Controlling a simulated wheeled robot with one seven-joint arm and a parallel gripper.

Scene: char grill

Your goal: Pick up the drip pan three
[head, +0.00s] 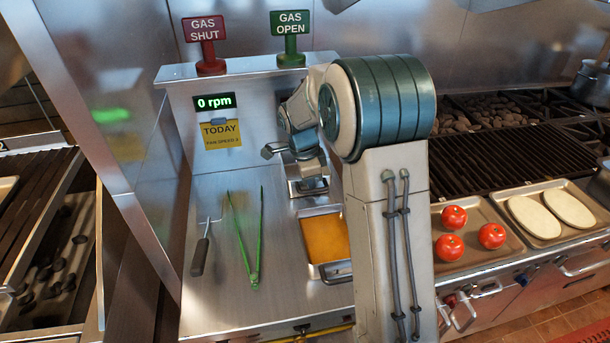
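A shallow metal pan (309,210) holding an orange-brown content stands on the steel counter, right of the green tongs. It has a handle at its front, and my arm hides its right side. I see no number on it, so I cannot tell whether it is drip pan three. My gripper (304,170) is above and behind this pan, near the back of the counter and apart from the pan. It is small and partly covered by my own arm links, so its fingers cannot be made out.
Green tongs (250,245) and a dark-handled tool (201,254) lie left of the pan. Red GAS SHUT (207,45) and green GAS OPEN (290,40) signs stand on the back ledge. Right are a tray with tomatoes (450,247), a tray with flat pale pieces (535,217) and a grill (500,158).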

